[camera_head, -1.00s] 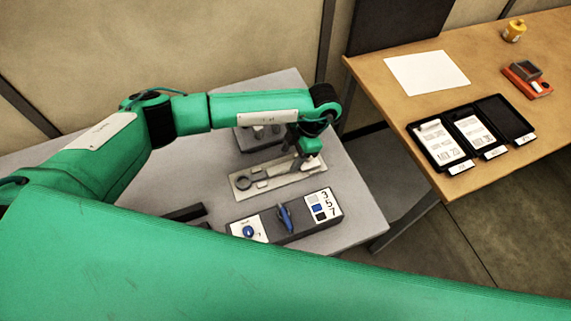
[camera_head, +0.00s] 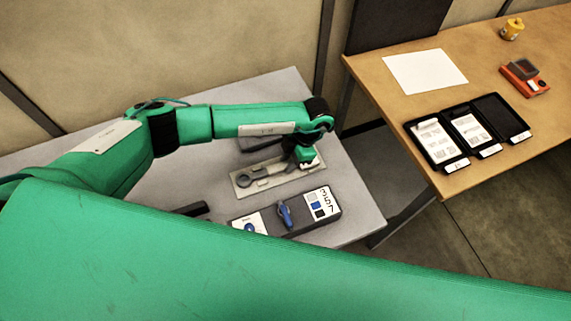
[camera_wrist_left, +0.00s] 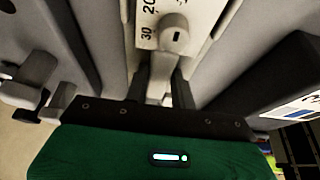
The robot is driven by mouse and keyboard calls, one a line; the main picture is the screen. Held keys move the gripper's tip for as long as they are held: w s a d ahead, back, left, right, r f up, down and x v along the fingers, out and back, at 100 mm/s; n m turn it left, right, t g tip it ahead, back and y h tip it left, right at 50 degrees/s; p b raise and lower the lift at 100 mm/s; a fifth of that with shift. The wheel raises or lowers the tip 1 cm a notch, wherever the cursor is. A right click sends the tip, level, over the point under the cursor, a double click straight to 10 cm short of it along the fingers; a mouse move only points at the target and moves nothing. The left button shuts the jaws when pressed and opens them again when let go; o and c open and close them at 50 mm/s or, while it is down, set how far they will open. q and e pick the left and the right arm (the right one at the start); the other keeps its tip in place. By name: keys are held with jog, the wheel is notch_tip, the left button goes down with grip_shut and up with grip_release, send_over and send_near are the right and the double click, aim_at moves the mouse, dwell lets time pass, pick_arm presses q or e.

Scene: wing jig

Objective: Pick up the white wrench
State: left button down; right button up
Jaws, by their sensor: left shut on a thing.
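My left gripper (camera_head: 303,163) is low over the right end of a pale flat plate (camera_head: 284,177) on the grey table. In the left wrist view its two dark fingers (camera_wrist_left: 161,88) are closed on a pale bar, which I take to be the white wrench (camera_wrist_left: 158,82). The bar lies along the plate, which carries a printed scale. Whether it touches the plate cannot be told. In the head view the gripper hides most of the gripped part. My right gripper is not in view.
A dark box (camera_head: 325,212) with a blue switch stands in front of the plate. A grey block (camera_head: 255,143) stands behind it. To the right, a wooden table (camera_head: 405,107) holds black trays (camera_head: 434,163), an orange device (camera_head: 535,88) and a yellow container (camera_head: 512,28).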

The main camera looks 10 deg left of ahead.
pick_arm(q)
jog(key=shift+r, duration=0.5)
notch_tip(320, 180, up, 19)
jog(key=b, duration=0.5)
dwell(0.5)
